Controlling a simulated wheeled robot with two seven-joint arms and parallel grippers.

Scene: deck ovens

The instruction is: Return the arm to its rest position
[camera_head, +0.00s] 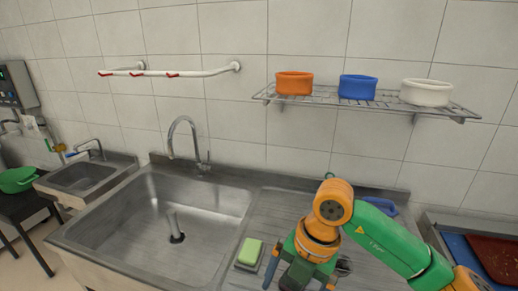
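My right arm, green and orange, comes in from the right over the drainboard (262,215) beside the sink. Its wrist bends down, and my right gripper (298,278) points downward at the bottom edge of the picture. The fingertips are cut off or hidden, so I cannot tell whether it is open or shut. No held object shows. My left arm and gripper are not in view.
A green sponge (250,252) on a dark holder lies just left of my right gripper. A steel sink (190,215) with a tap (187,140) is to the left. A wire shelf (385,103) bears orange, blue and white bowls. A blue object (382,206) lies behind my arm.

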